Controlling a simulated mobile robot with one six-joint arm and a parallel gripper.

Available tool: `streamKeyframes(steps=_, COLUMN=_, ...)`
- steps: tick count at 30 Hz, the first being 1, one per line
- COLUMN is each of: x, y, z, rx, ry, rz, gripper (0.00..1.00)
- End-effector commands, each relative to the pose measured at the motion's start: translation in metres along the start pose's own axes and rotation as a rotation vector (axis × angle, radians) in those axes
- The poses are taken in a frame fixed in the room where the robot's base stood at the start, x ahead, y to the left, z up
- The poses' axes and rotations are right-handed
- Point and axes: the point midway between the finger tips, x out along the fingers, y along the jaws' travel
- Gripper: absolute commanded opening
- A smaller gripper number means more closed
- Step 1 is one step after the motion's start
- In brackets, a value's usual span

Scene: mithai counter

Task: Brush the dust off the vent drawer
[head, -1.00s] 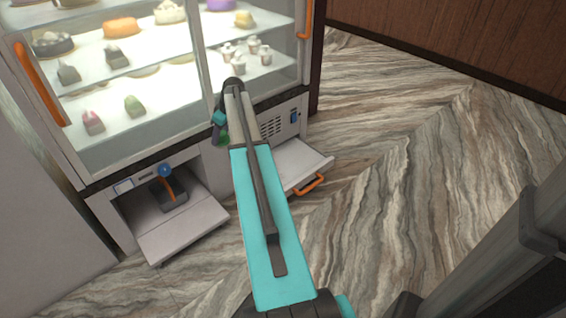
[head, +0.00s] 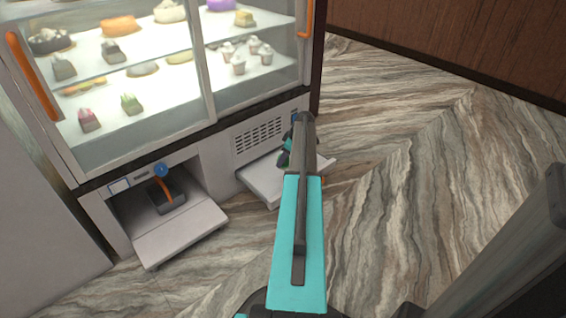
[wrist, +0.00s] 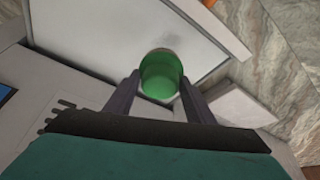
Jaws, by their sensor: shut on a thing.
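The vent drawer (head: 262,183) is pulled out as a pale open tray low on the cabinet, below the slotted vent panel (head: 258,138). My arm hides its right part in the head view. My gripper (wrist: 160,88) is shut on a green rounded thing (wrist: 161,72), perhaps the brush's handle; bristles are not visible. In the wrist view the green thing is in front of the drawer's pale surface (wrist: 95,35); I cannot tell whether it touches. In the head view my gripper (head: 287,152) is beside the vent panel, above the drawer.
A second compartment with a lowered flap (head: 185,235) is open at the left; a dark thing with an orange handle (head: 167,195) is inside. The glass sweets case (head: 140,70) stands above. The marbled floor (head: 430,170) at right is clear.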

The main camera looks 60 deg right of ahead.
Motion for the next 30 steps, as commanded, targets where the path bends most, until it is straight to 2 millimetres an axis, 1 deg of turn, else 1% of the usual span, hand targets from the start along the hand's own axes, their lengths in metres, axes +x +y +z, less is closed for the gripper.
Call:
streamKeyframes(steps=3, x=0.002, y=0.003, z=0.005, rx=0.000, ry=0.001, rz=0.001, gripper=0.28)
streamKeyframes(steps=11, x=0.001, y=0.003, z=0.005, rx=0.000, ry=0.001, rz=0.001, gripper=0.28)
streamKeyframes(steps=16, x=0.005, y=0.003, z=0.008, rx=0.002, ry=0.000, rz=0.001, gripper=0.28)
streamKeyframes(steps=30, x=0.041, y=0.007, z=0.030, rx=0.010, ry=0.000, rz=0.004, gripper=0.28)
